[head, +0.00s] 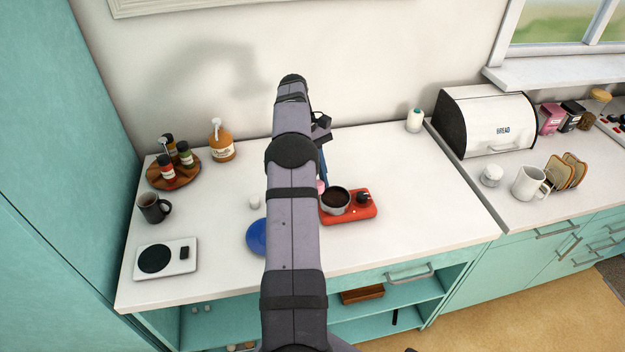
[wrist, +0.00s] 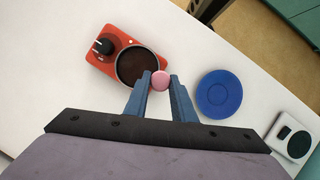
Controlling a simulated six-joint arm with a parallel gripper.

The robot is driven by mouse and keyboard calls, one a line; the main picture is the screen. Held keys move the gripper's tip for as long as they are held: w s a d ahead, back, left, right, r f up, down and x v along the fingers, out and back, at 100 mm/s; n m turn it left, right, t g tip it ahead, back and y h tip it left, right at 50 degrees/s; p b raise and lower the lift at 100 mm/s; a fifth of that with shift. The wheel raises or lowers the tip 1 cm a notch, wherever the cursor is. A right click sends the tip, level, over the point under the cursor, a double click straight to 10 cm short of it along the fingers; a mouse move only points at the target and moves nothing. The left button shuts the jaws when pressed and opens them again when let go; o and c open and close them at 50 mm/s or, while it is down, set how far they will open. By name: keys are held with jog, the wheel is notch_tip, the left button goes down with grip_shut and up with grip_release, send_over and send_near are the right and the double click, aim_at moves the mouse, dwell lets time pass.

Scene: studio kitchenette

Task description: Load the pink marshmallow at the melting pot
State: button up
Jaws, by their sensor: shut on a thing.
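The pink marshmallow (wrist: 160,80) is held between the two blue fingers of my gripper (wrist: 160,82) in the wrist view. In the head view only a sliver of the marshmallow (head: 320,186) shows beside my arm, which hides most of my gripper. The melting pot (head: 335,201) is a small round pan with dark contents on a red base with a black knob. In the wrist view the pot (wrist: 137,66) lies just beyond and left of the marshmallow. I cannot tell the height of the marshmallow above the counter.
A blue plate (head: 256,236) lies left of the pot, partly behind my arm; a white marshmallow-like piece (head: 255,202) is near it. A scale (head: 165,259), dark mug (head: 153,208), spice tray (head: 174,172) and syrup bottle (head: 221,142) stand left. The counter right of the red base is clear.

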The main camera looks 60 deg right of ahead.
jog(key=n+h, duration=0.1)
jog(key=n, duration=0.1)
jog(key=s+d+r+n+h, duration=0.1)
jog(key=n, duration=0.1)
jog(key=s+n, duration=0.1)
jog(key=n, duration=0.1)
jog(key=shift+s+d+r+n+h+p, duration=0.1)
jog(key=shift+d+r+n+h+p, duration=0.1)
jog(key=shift+r+n+h+p, duration=0.15)
jog(key=n, duration=0.1)
jog(key=s+d+n+h, duration=0.1)
jog(key=n, duration=0.1)
jog(key=n+t, duration=0.1)
jog(key=n, duration=0.1)
jog(key=shift+s+d+r+h, duration=0.2)
jog(key=shift+s+r+h, duration=0.05)
jog(key=shift+r+h, duration=0.1)
jog(key=shift+f, duration=0.2)
notch_tip(320, 180, down, 6)
jog(key=b, duration=0.6)
jog(key=shift+r, duration=0.15)
jog(key=shift+f+b, duration=0.4)
jog(key=shift+f, duration=0.15)
jog(key=shift+r, duration=0.1)
dwell(0.7)
notch_tip(320, 180, up, 7)
jog(key=p, duration=0.7)
jog(key=shift+w+a, duration=0.1)
dwell(0.4)
